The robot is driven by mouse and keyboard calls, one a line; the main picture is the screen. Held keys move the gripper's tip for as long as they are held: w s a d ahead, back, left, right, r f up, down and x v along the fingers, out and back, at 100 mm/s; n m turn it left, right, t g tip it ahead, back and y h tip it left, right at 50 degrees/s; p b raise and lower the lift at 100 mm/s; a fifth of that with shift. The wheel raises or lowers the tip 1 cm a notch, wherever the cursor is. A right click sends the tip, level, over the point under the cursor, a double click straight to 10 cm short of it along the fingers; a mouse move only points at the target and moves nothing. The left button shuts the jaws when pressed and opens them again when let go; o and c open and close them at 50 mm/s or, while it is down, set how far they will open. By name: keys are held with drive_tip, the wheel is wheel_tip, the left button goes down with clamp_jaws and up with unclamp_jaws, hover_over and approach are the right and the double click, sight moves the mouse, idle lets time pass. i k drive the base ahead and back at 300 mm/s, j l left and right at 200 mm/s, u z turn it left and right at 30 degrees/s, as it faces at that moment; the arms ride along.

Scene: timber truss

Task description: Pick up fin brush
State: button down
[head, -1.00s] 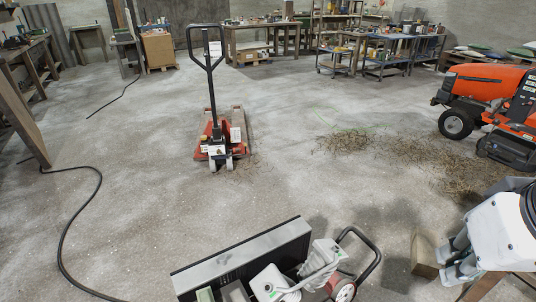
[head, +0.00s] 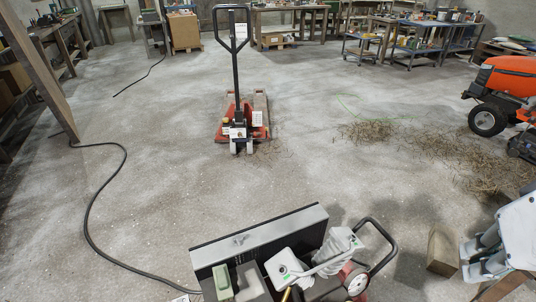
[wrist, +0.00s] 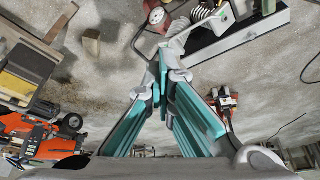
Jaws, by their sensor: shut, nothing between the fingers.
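I cannot make out a fin brush for certain in either view. A dark case with a raised grey lid (head: 262,240) stands at the bottom centre of the head view. In and around it are a green block (head: 222,281), a white device (head: 290,264) and a ribbed white part (head: 338,248); small items there are partly hidden or cut off. My gripper (head: 470,260) is at the lower right of the head view, apart from the case. In the wrist view my gripper (wrist: 164,62) shows teal finger pads, shut and empty, with the case lid (wrist: 235,36) beyond.
A black-handled wheeled cart (head: 378,250) stands beside the case. A wooden block (head: 441,249) is near my gripper. A red pallet jack (head: 238,125), straw (head: 370,131), an orange mower (head: 500,85) and a black cable (head: 88,215) lie farther off. The central floor is largely clear.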

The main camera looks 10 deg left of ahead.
sight(223, 283)
drive_tip(key=l+u, duration=0.15)
drive_tip(key=u, duration=0.2)
drive_tip(key=k+l+u, duration=0.1)
drive_tip(key=u, duration=0.25)
